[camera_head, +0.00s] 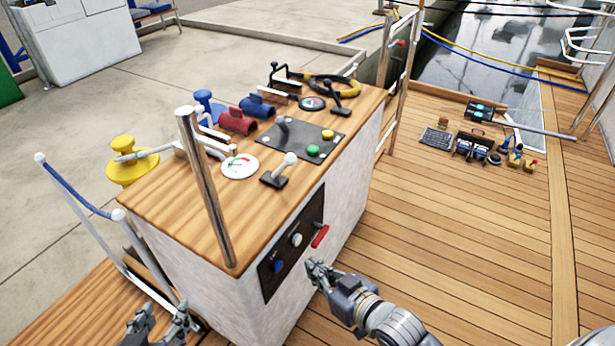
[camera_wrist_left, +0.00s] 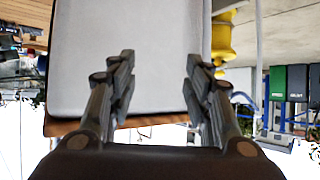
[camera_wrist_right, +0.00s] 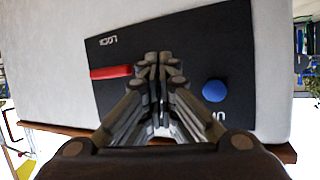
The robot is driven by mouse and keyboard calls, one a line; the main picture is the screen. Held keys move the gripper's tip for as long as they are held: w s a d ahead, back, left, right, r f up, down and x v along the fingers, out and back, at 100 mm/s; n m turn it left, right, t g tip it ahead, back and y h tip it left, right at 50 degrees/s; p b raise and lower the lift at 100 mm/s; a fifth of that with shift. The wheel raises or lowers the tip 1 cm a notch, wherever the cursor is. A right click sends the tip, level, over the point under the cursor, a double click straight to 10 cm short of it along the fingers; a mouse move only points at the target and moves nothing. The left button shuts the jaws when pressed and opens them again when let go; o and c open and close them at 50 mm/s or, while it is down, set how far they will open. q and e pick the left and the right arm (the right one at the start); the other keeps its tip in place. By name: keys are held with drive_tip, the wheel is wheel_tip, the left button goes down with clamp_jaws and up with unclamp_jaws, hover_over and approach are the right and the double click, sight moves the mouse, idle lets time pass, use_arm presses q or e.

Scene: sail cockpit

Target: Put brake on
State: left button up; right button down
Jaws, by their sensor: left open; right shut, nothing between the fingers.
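No part is clearly labelled as a brake. A black panel (camera_head: 291,245) on the console's front carries a red handle (camera_head: 320,236), a white knob (camera_head: 296,240) and a blue knob (camera_head: 277,266). My right gripper (camera_head: 312,268) is shut and empty in front of this panel. In the right wrist view, the shut fingers (camera_wrist_right: 158,65) lie between the red handle (camera_wrist_right: 112,72) and the blue knob (camera_wrist_right: 214,91) and hide the panel's middle. I cannot tell whether they touch it. My left gripper (camera_head: 163,324) is open and empty at the bottom left, facing a pale console wall (camera_wrist_left: 150,50).
The wooden console top (camera_head: 160,205) holds levers, gauges (camera_head: 240,166) and a black plate with green (camera_head: 313,151) and yellow buttons. A metal post (camera_head: 205,190) rises from its near edge. Small items (camera_head: 472,145) lie on the deck at right; nearer deck planks are clear.

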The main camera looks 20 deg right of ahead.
sight(283, 168)
drive_tip(key=w+r+t+y, duration=0.2)
drive_tip(key=r+t, duration=0.1)
drive_tip(key=shift+w+d+r, duration=0.1)
drive_tip(key=shift+w+r, duration=0.05)
drive_tip(key=shift+r, duration=0.05)
use_arm(q)
drive_tip(key=w+d+r+t+h, duration=0.1)
drive_tip(key=r+t, duration=0.3)
drive_tip(key=r, duration=0.5)
drive_tip(key=w+d+r+t+h, duration=0.1)
drive_tip(key=w+d+r+t, duration=0.1)
drive_tip(key=r+t, duration=0.3)
wheel_tip(283, 168, up, 4)
drive_tip(key=shift+w+r+h, duration=0.25)
drive_tip(key=shift+w+h, duration=0.15)
drive_tip(key=shift+w, duration=0.1)
use_arm(e)
drive_tip(key=s+d+r+n+t+y, duration=0.2)
drive_tip(key=d+r+t+y, duration=0.3)
drive_tip(key=r, duration=0.4)
drive_tip(key=shift+d+r+y, duration=0.3)
drive_tip(key=shift+d+y, duration=0.6)
drive_tip(key=shift+d, duration=0.25)
use_arm(q)
drive_tip(key=shift+d, duration=0.1)
use_arm(e)
drive_tip(key=shift+w, duration=0.1)
